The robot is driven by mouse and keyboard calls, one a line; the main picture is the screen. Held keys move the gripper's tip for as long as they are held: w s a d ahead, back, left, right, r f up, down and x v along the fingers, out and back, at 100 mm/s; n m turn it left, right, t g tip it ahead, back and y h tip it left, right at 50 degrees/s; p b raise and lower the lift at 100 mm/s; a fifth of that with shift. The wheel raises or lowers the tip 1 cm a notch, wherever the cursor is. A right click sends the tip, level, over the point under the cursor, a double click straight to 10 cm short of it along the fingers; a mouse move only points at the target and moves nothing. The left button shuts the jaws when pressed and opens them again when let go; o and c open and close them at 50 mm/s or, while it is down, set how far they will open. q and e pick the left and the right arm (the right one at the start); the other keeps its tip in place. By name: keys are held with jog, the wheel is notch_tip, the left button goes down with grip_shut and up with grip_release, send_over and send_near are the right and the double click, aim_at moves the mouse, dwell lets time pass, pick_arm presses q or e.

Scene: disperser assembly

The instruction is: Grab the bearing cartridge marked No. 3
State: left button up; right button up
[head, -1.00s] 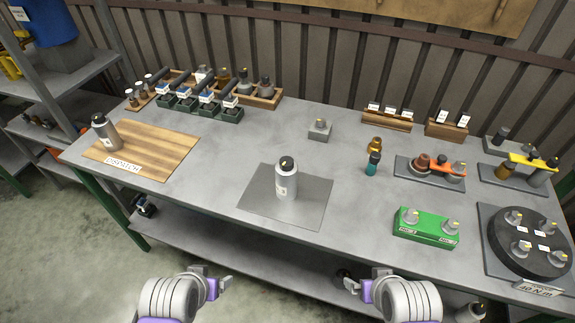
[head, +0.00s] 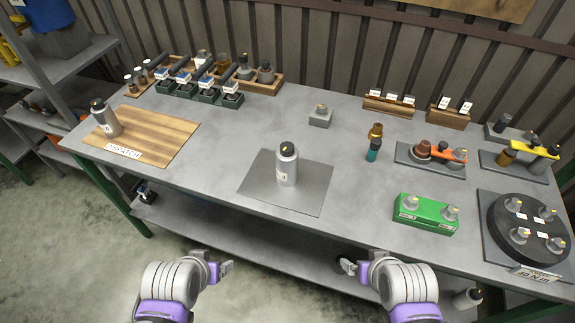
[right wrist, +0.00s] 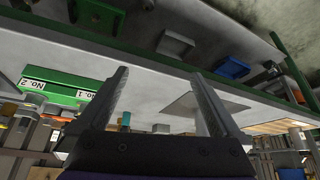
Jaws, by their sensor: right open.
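No marking No. 3 can be read on any cartridge, so I cannot tell which part is the named one. Several small grey capped parts with white tags stand on a round black turntable (head: 520,250) at the right. My right gripper (right wrist: 162,100) is open and empty, in front of the table's front edge. My left gripper (head: 224,269) is also short of that edge; its jaw gap is unclear.
A silver bottle (head: 288,168) stands on a grey mat (head: 312,196) mid-table. Another bottle (head: 106,118) stands on the wooden dispatch board (head: 160,135). Tagged wooden holders (head: 388,105), racks (head: 430,156) and green bins (head: 231,99) line the back and sides.

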jog(key=w+a+n+t+y+b, duration=0.2)
jog(key=w+a+t+y+b, duration=0.15)
jog(key=w+a, duration=0.6)
jog(key=t+b, duration=0.3)
jog(key=t, duration=0.5)
send_near(289, 165)
jog(key=d+x, duration=0.1)
jog(key=x, duration=0.2)
jog(key=shift+n+y, duration=0.35)
jog(key=shift+n, duration=0.05)
jog(key=x, duration=0.5)
jog(key=shift+a+f+p, duration=0.1)
jog(key=shift+a+p, duration=0.3)
jog(key=x, duration=0.5)
jog(key=shift+w+p, duration=0.35)
jog(key=shift+p, duration=0.05)
jog(key=shift+s, duration=0.1)
jog(key=shift+r, duration=0.2)
grip_shut()
